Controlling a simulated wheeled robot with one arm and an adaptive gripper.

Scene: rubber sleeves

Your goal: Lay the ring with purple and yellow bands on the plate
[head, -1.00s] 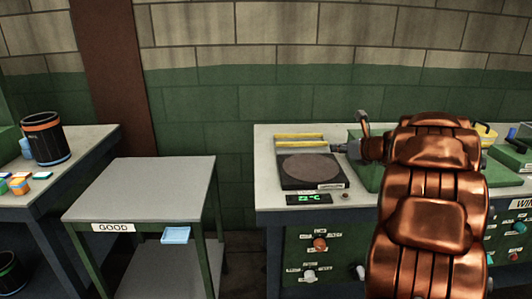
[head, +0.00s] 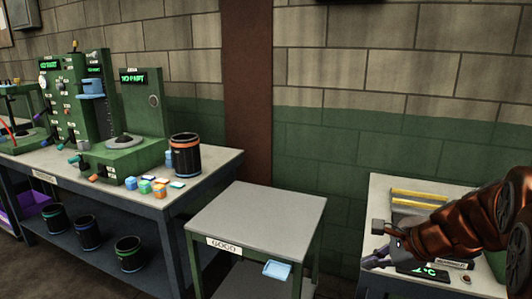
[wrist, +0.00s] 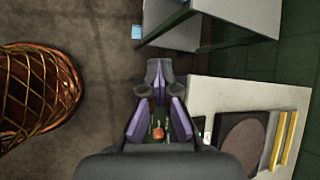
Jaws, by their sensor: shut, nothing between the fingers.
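No ring with purple and yellow bands can be made out in either view. Small coloured pieces (head: 146,187) lie on the left bench, too small to tell their bands. A dark round plate (wrist: 242,138) sits on the right bench in the wrist view; in the head view my arm largely covers that spot. My gripper (head: 370,262) is near the front left of that bench in the head view. In the wrist view its purple-padded fingers (wrist: 157,75) are closed at the tips and empty, with the plate to their lower right.
A grey table marked GOOD (head: 262,215), with a light blue tag (head: 277,269), stands between the benches. The left bench (head: 205,178) holds green machines (head: 140,150) and a black canister (head: 185,155); bins stand below. Yellow bars (head: 420,195) lie on the right bench. The GOOD table's top is bare.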

